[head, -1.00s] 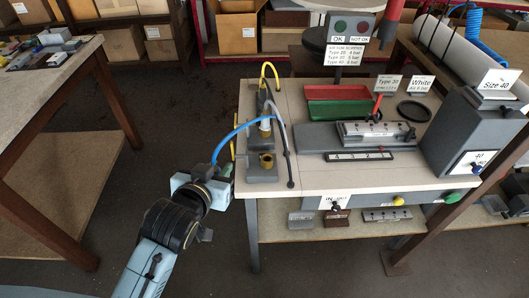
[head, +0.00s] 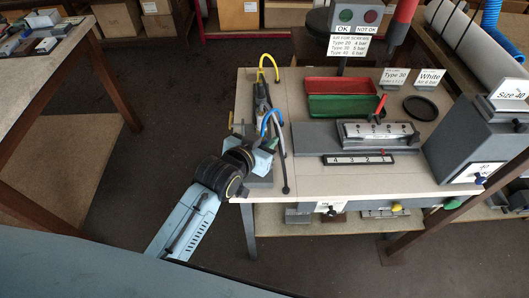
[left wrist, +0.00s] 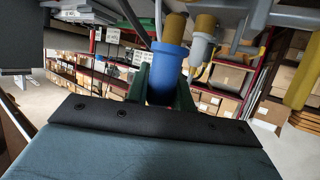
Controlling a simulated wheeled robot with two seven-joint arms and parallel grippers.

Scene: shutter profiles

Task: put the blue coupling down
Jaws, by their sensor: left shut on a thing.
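In the left wrist view the blue coupling (left wrist: 164,75) is a blue cylinder between the dark green fingers of my left gripper (left wrist: 161,88). A brass-coloured part (left wrist: 176,27) shows at its upper end; I cannot tell whether they are joined. In the head view my left gripper (head: 263,151) is at the left end of the workbench (head: 330,182), over the grey fixture (head: 262,181), and hides much of it. The coupling itself is hidden there; the blue hose (head: 267,119) curves close above the gripper. My right gripper is not in view.
A yellow hose (head: 269,60) and a grey hose (head: 282,155) stand close by the gripper. Right of them are a red tray (head: 340,85), a green tray (head: 345,106) and a grey block with a metal profile (head: 380,134).

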